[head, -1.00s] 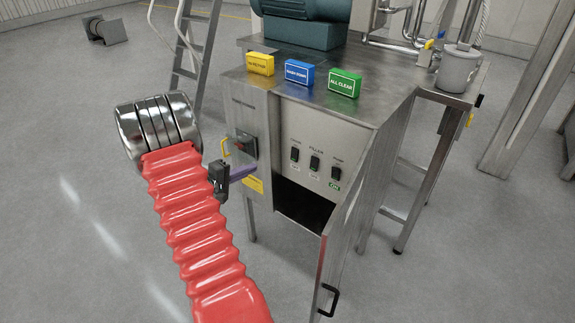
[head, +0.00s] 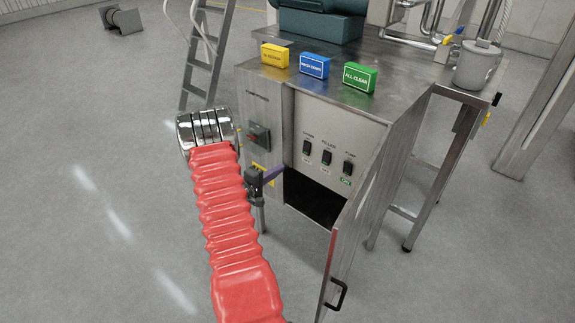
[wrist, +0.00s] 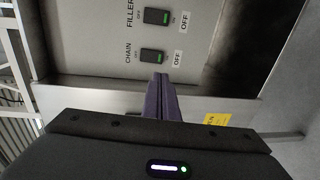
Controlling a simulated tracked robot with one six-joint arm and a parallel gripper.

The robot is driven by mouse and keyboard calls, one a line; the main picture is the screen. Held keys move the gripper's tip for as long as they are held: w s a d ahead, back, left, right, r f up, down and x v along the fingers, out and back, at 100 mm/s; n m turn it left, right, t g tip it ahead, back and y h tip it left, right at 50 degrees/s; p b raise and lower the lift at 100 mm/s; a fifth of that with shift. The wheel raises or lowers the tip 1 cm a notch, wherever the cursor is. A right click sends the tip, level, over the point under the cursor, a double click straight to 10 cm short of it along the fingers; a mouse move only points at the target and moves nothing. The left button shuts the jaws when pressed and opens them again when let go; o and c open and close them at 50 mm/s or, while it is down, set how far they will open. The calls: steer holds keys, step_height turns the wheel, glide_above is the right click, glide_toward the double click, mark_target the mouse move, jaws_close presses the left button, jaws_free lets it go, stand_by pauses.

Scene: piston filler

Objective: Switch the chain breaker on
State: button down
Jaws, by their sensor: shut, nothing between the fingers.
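The chain breaker (head: 306,147) is the leftmost of three black switches on the grey panel. In the wrist view the chain breaker (wrist: 152,55) shows a green mark, with an OFF label beside it. The filler breaker (head: 327,157) next to it also has an OFF label in the wrist view. The third breaker (head: 348,168), at the right, has a green label reading ON. My gripper (head: 282,169) is shut and empty, left of and below the chain breaker. In the wrist view its purple fingers (wrist: 159,80) point toward the chain breaker, with a gap visible in the picture.
An open cabinet door (head: 365,200) stands right of the panel, with a dark opening below the switches. Yellow, blue and green (head: 360,77) blocks sit on top.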

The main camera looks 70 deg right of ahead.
mark_target(305, 153)
steer(key=x, duration=1.3)
steer(key=shift+s+d, duration=0.2)
steer(key=shift+s+d, duration=0.1)
steer(key=shift+s, duration=0.15)
steer(key=shift+w, duration=0.25)
steer(key=shift+w+a+f, duration=0.1)
steer(key=shift+w+a, duration=0.2)
steer(key=shift+a, duration=0.3)
steer(key=w+a+f, duration=0.1)
steer(key=w+a, duration=0.4)
steer(key=a, duration=0.6)
steer(key=shift+a+f, duration=0.3)
